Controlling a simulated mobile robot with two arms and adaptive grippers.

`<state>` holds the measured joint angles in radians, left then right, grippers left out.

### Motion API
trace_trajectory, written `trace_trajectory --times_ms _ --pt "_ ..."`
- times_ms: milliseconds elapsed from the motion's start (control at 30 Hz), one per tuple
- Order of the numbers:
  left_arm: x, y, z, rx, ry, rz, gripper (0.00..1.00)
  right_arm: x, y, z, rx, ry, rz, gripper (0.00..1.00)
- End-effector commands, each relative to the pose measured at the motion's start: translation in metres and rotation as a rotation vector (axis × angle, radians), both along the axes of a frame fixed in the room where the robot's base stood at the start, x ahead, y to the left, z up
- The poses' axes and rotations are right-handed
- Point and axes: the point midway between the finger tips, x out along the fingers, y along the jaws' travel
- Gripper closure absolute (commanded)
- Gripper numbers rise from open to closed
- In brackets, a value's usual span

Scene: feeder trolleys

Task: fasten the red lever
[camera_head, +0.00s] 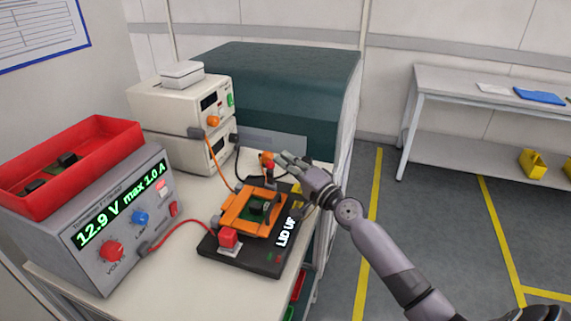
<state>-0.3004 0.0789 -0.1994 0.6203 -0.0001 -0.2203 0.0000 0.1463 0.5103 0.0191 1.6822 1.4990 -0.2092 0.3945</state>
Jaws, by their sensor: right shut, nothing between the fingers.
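A black test fixture (246,258) with an orange frame (232,222) around a green circuit board (260,209) stands on the bench. White lettering on its right side reads "LID UP". A red block (229,237) sits on a pale base at its front left corner. A small red-orange upright piece (267,161) stands at its back. I cannot tell for sure which of these is the lever. My right gripper (284,158) is shut and empty just right of the upright piece; whether they touch is unclear. My left gripper is out of view.
A power supply (125,225) showing "12.9 V max 1.0 A" stands at left, with a red bin (85,160) on top. A red cable runs toward the fixture. Stacked cream instruments (180,115) and a dark green cabinet (290,85) stand behind. Floor at right is clear before a grey table (480,85).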

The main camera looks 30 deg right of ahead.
Motion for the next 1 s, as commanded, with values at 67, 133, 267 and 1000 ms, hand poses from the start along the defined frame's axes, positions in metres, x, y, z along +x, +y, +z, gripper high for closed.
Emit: trace_trajectory --times_ms 67,133,267,1000 --pt "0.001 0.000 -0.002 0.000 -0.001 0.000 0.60 0.000 0.000 -0.001 -0.006 -0.005 0.000 1.00" --pt "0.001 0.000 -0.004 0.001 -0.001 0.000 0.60 0.000 0.000 0.000 -0.011 -0.010 0.001 1.00" --pt "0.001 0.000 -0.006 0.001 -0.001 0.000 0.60 0.000 0.001 0.000 -0.023 -0.020 0.001 1.00" --pt "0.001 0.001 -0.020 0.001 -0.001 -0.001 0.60 -0.003 0.003 0.002 -0.053 -0.048 0.001 1.00"
